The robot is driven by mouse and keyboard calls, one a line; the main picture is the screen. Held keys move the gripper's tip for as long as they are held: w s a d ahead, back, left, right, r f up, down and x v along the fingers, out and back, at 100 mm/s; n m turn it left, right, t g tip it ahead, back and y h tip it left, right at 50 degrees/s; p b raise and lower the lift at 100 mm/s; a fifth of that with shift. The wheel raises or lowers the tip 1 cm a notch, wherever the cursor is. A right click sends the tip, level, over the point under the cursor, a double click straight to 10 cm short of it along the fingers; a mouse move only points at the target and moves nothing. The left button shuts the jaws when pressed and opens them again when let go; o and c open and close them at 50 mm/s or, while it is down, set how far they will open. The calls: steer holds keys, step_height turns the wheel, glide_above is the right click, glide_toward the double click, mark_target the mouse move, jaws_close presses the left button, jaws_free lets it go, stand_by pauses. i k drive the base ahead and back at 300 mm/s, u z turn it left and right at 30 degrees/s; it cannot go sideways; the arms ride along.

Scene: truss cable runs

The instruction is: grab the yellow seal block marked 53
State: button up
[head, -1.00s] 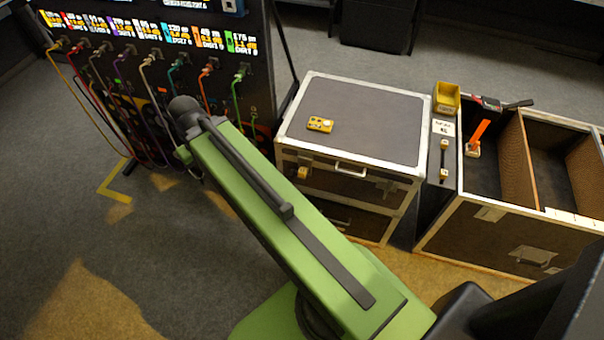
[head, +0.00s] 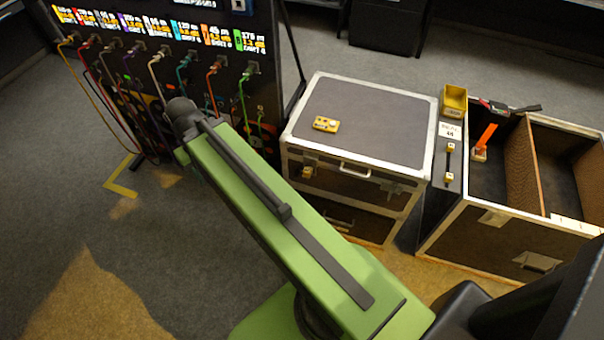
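No block with a readable 53 shows in the head view. A small yellow block (head: 307,172) sits on the front of the flight case, at its upper left; any mark on it is too small to read. Two small yellow pieces, an upper one (head: 450,148) and a lower one (head: 449,177), sit at the ends of a dark bar on the narrow dark panel right of the case. My green arm reaches up and left across the middle of the view. My gripper is not visible.
The flight case (head: 375,105) has a yellow device (head: 326,124) on its grey lid. A yellow bin (head: 454,101) and a white card (head: 450,131) are beside it. An open crate (head: 487,235) stands right. A cable panel (head: 265,60) stands left.

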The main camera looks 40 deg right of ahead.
mark_target(307, 172)
steer(key=u, duration=1.45)
steer(key=k, duration=1.1)
steer(key=u, duration=0.6)
